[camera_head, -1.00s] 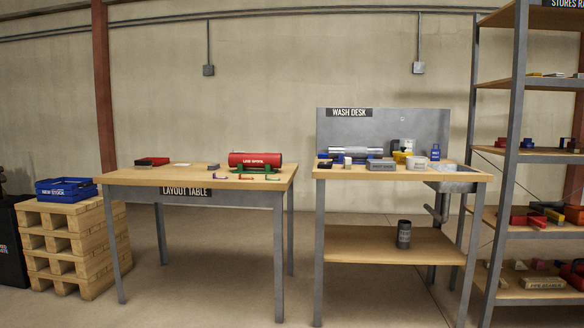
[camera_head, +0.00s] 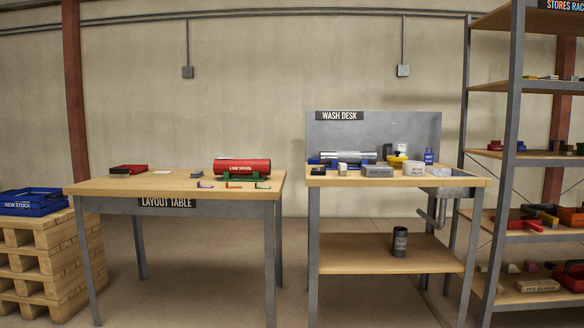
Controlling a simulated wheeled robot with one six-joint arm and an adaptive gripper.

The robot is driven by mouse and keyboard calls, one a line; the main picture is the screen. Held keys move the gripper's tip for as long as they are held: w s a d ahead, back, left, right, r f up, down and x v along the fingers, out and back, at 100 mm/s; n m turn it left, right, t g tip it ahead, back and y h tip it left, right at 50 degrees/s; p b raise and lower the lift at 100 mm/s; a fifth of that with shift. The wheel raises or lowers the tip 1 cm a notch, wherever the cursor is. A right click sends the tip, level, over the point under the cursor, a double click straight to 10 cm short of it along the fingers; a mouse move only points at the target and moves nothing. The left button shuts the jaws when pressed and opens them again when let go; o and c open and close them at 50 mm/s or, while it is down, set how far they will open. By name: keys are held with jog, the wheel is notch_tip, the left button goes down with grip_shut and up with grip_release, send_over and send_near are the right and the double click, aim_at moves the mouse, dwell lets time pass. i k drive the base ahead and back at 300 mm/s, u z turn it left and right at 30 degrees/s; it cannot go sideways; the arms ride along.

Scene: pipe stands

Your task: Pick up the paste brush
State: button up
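I cannot make out the paste brush for certain at this distance. On the wash desk (camera_head: 330,181) a pale tub (camera_head: 414,167) has lettering that seems to read "bore paste". A yellow item (camera_head: 395,162) stands just left of it and a grey lettered block (camera_head: 378,172) lies in front. A blue bottle (camera_head: 429,157) stands to the right. A silver pipe (camera_head: 347,158) lies at the back left on blue supports. Small tools lie on the layout table (camera_head: 120,188), too small to name surely. My gripper is not in view.
A red line spool (camera_head: 242,166) rests on the layout table. A dark cup (camera_head: 400,242) stands on the desk's lower shelf. A sink (camera_head: 450,173) is at the desk's right, beside the stores rack (camera_head: 507,150). Pallets with a blue bin (camera_head: 35,203) stand left. Floor in front is open.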

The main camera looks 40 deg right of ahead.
aim_at(342, 167)
jog(key=z, duration=0.1)
jog(key=i, duration=1.8)
jog(key=z, duration=1.55)
jog(key=i, duration=0.85)
jog(key=z, duration=0.95)
